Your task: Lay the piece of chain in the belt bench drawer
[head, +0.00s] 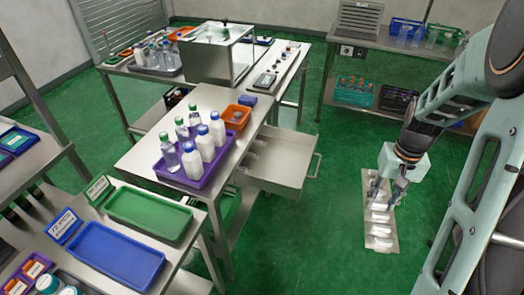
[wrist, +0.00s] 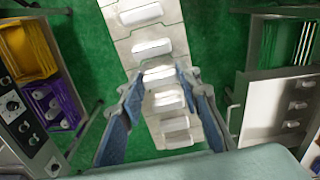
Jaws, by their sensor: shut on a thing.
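The piece of chain (head: 380,228) is a pale grey metal strip with several white raised blocks. My gripper (head: 400,190) is shut on it near its upper part, and the strip hangs over the green floor, right of the benches. In the wrist view the chain (wrist: 152,48) runs between the two blue-padded fingers of my gripper (wrist: 165,100). The open drawer (head: 285,172) sticks out to the right from under the middle bench. A few small pale things lie toward its back left. The chain is to the right of the drawer and apart from it.
The middle bench (head: 150,145) carries a purple crate (head: 190,178) of bottles and an orange bin (head: 237,117). A side bench (head: 385,42) stands at the back right. Green and blue trays (head: 115,255) lie at the front left. Floor between drawer and chain is clear.

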